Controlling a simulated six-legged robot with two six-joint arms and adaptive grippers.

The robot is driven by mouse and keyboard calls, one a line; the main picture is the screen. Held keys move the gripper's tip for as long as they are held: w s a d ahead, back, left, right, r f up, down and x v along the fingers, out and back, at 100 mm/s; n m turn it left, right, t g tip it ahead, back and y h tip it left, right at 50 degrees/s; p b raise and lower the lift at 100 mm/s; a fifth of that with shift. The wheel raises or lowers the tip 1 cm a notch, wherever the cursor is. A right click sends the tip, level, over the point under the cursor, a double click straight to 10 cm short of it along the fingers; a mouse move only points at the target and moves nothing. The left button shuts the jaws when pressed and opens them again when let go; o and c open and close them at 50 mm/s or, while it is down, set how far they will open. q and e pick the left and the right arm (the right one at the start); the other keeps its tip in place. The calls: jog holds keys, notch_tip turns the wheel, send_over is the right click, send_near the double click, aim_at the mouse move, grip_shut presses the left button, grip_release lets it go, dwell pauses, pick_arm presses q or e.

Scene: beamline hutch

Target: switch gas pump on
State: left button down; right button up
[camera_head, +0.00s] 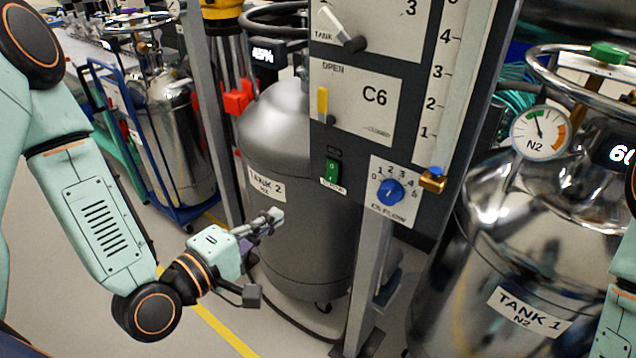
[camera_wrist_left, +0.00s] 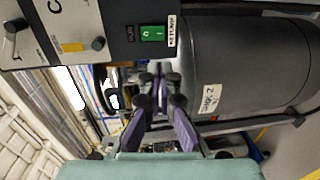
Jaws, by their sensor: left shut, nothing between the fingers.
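The green rocker switch (camera_head: 332,172) sits low on the grey control panel, with a small white label under it. It also shows in the left wrist view as a green switch (camera_wrist_left: 152,34) beside its white label, whose text is hard to read. Which way the rocker is tipped I cannot tell. My left gripper (camera_head: 272,217) is shut and empty, in front of the grey tank 2, to the left of and below the switch and apart from it. In the left wrist view its fingertips (camera_wrist_left: 159,76) come together below the switch in the picture. My right gripper is not in view.
A blue flow knob (camera_head: 391,192) is right of the switch, near a brass fitting (camera_head: 433,179). The C6 lever (camera_head: 322,104) is above. Tank 2 (camera_head: 290,225) stands behind the gripper. Shiny tank 1 (camera_head: 480,270) stands at right. Floor at lower left is open.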

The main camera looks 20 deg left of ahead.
pick_arm(q)
jog(key=b, duration=0.2)
send_near(330, 181)
jog(key=x, duration=0.6)
jog(key=shift+b, duration=0.3)
jog(key=shift+w+r, duration=0.1)
jog(key=shift+w, duration=0.25)
jog(key=shift+w+d, duration=0.1)
jog(key=shift+w, duration=0.05)
jog(key=shift+w, duration=0.2)
jog(key=shift+d, duration=0.1)
